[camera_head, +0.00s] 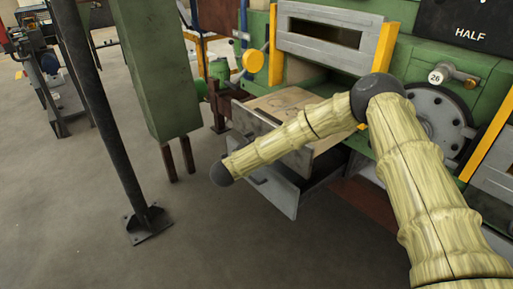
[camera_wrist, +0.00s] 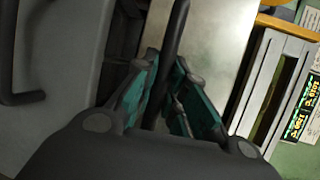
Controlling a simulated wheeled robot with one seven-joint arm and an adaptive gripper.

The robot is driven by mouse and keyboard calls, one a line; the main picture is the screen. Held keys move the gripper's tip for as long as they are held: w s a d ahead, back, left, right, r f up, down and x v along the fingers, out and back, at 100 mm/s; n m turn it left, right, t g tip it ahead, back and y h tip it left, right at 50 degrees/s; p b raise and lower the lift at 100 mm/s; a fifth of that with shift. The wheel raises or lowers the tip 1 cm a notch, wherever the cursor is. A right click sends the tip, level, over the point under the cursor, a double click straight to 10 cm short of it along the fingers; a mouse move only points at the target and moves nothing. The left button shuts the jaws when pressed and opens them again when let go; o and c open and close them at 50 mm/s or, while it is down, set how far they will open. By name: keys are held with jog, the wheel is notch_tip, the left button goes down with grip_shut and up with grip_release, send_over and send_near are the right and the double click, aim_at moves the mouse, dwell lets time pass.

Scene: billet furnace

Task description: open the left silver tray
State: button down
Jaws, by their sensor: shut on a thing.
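The left silver tray (camera_head: 258,123) stands pulled out from the green machine, with its beige inner surface (camera_head: 285,100) showing. My arm crosses in front of it and hides part of it. In the wrist view, my gripper (camera_wrist: 172,72) has its teal fingers on both sides of a dark bar handle (camera_wrist: 178,25). It is shut on this handle, in front of a pale metal surface (camera_wrist: 218,45). In the head view the fingers cannot be made out.
A lower grey drawer front (camera_head: 277,192) with a dark handle sits below the tray, also out from the machine; its panel fills the left of the wrist view (camera_wrist: 50,60). A black post (camera_head: 110,140) and a green cabinet (camera_head: 155,70) stand left. Floor between is clear.

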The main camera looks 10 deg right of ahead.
jog(key=c, duration=1.5)
grip_release()
jog(key=shift+d, duration=0.1)
jog(key=shift+o, duration=0.2)
jog(key=v, duration=1.2)
jog(key=shift+w, duration=0.1)
